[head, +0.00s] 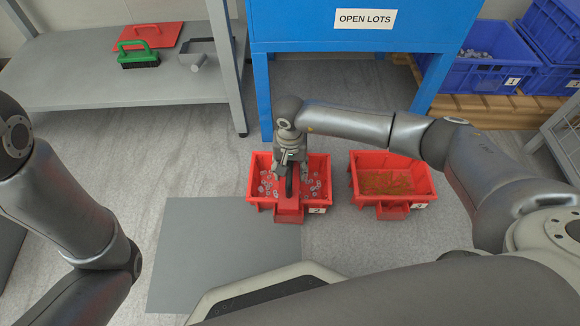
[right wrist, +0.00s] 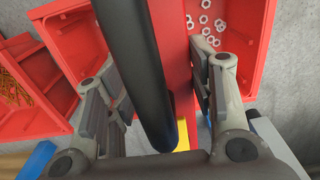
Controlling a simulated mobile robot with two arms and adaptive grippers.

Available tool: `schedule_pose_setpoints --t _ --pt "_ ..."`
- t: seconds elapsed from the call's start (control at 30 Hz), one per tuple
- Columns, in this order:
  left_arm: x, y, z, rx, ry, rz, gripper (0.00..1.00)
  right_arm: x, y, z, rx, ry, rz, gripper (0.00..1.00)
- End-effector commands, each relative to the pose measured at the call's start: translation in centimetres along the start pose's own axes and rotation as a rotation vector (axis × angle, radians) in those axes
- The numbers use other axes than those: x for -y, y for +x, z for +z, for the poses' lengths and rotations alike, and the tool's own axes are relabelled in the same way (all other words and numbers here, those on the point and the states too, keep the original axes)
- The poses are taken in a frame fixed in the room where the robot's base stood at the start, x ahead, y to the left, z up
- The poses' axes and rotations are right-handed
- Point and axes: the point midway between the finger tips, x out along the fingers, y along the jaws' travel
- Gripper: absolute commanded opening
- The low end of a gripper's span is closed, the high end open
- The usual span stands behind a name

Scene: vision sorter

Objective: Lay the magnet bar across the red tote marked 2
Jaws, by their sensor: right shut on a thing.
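The red tote marked 2 (head: 322,200) stands on the floor in the head view, with several small metal nuts inside. The magnet bar (head: 288,201) is red with a black handle and lies over the tote's middle, running front to back. In the right wrist view the bar (right wrist: 178,60) shows beneath its black handle (right wrist: 145,70). My right gripper (head: 290,168) points down over the tote, shut on the handle; its fingers (right wrist: 160,100) flank it. I cannot tell whether the bar rests on the rims. My left gripper is out of view; only arm links show.
A second red tote (head: 407,207) with orange-brown contents stands to the right. A blue stand (head: 350,45) with an OPEN LOTS sign is behind. A grey shelf (head: 80,80) holds a green brush (head: 138,60). A grey floor mat (head: 200,245) lies clear at front left.

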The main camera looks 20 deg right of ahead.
Motion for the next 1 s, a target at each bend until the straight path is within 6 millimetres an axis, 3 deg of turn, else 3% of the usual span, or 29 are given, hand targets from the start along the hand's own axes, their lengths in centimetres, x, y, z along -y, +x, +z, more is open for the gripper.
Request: schedule_pose_setpoints --t 0.47,0.5,0.7,1.0 --pt "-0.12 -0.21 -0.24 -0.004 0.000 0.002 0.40 0.13 0.33 -0.12 -0.003 0.000 -0.004 0.03" --pt "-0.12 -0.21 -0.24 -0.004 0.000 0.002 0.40 0.13 0.32 -0.12 -0.003 0.000 -0.004 0.51" --pt "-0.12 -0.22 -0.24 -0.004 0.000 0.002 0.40 0.09 0.39 -0.08 -0.002 0.000 -0.003 0.75" --pt "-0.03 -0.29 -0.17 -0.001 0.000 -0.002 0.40 -0.05 0.59 0.05 0.001 0.000 0.001 0.75"
